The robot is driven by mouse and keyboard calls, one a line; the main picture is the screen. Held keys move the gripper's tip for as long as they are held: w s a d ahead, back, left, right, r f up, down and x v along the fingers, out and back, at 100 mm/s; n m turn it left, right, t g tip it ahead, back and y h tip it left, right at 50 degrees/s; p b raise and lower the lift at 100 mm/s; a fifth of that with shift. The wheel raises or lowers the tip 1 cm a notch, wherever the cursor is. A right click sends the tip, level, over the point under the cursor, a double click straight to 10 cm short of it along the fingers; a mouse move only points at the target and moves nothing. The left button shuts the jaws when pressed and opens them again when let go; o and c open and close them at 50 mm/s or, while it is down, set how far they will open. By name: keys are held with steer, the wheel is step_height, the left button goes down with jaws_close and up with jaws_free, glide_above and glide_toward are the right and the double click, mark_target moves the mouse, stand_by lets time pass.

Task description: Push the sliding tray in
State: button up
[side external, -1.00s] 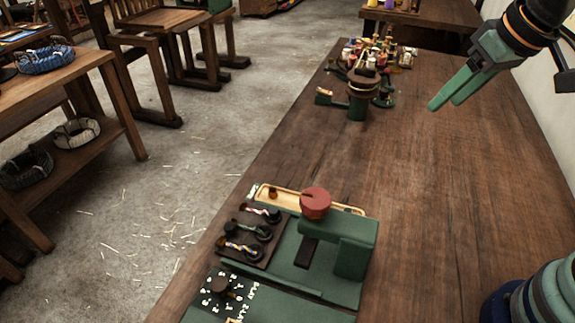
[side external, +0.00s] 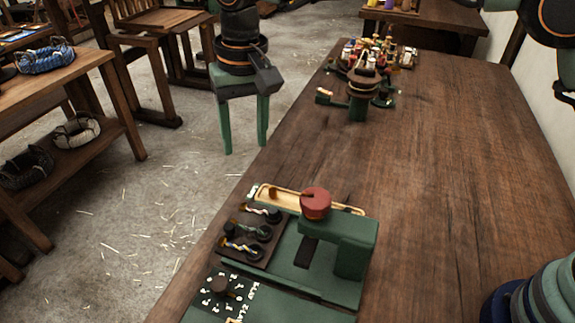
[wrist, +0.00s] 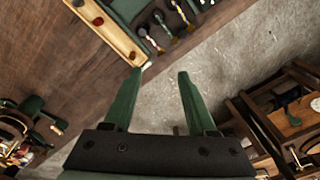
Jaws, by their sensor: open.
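A long, shallow light-wood tray (side external: 292,203) with a brown knob (side external: 273,193) near its left end lies along the far side of the green fixture (side external: 345,245). It looks like the sliding tray, and its left end sticks out past the fixture's raised block. A red cap (side external: 315,203) partly hides its middle. In the wrist view the light-wood tray (wrist: 112,32) runs diagonally at upper left, its end near my fingertips in the picture. My gripper (side external: 244,148) is open and empty, pointing down near the table's left edge; it also shows in the wrist view (wrist: 164,72).
A dark board (side external: 238,243) with several rope pieces is beside the light-wood tray, and a lettered black panel (side external: 245,293) is nearer. A small winding device (side external: 358,92) and several spools (side external: 395,52) stand farther back. The table's right half (side external: 450,180) is clear.

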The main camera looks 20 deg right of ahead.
glide_above(229, 226)
step_height(229, 226, down, 4)
steer(key=f, duration=0.1)
steer(key=shift+g, duration=0.3)
step_height(229, 226, down, 12)
steer(key=shift+r, duration=0.1)
jaws_close()
steer(key=shift+r, duration=0.1)
stand_by(1.1)
